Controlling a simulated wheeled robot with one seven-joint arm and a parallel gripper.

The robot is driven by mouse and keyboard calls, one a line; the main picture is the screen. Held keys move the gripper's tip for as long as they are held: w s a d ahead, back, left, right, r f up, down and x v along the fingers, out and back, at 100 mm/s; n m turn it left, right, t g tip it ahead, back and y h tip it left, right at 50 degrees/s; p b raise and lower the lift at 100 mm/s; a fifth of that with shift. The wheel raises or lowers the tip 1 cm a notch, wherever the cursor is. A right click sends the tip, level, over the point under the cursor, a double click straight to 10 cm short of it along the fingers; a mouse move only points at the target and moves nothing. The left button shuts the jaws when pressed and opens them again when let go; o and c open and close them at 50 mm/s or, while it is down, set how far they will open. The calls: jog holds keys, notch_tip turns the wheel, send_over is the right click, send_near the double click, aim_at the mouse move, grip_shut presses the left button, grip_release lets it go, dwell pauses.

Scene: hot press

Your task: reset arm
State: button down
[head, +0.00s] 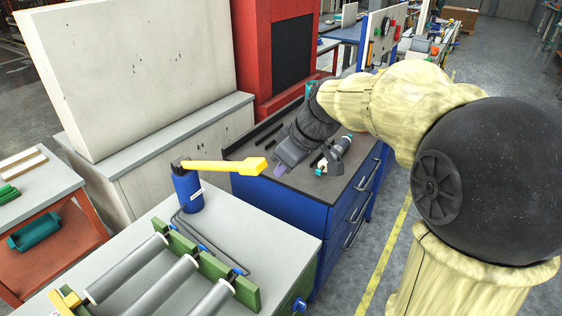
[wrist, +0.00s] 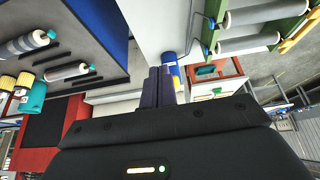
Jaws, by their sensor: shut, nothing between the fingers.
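My gripper (head: 279,171) hangs at the end of my arm over the dark top of the blue drawer cabinet (head: 341,184) in the head view. Its fingers are together and hold nothing. In the wrist view the closed gripper (wrist: 159,72) points away from the camera, with the blue bottle with a yellow part (wrist: 170,62) beyond its tips. My arm reaches in from the right of the head view, bent downward at the wrist.
A blue bottle (head: 187,190) with a yellow handle stands on the grey roller table (head: 265,228). Grey and teal cylindrical items lie on the cabinet top (wrist: 112,60). A red press frame (head: 256,50) stands behind. The floor (head: 392,225) right of the cabinet is clear.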

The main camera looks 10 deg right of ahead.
jog(key=s+d+f+m+h+p, duration=0.2)
jog(key=s+d+f+m, duration=0.1)
jog(key=s+f, duration=0.3)
jog(key=s+d+f+m+g+h+p, duration=0.1)
jog(key=s+d+f+m+h+p, duration=0.1)
jog(key=s+f+m, duration=0.4)
jog(key=s+d+f, duration=0.1)
jog(key=s, duration=0.1)
jog(key=shift+s+d+m, duration=0.25)
jog(key=shift+s+m, duration=0.05)
jog(key=shift+s, duration=0.1)
dwell(0.4)
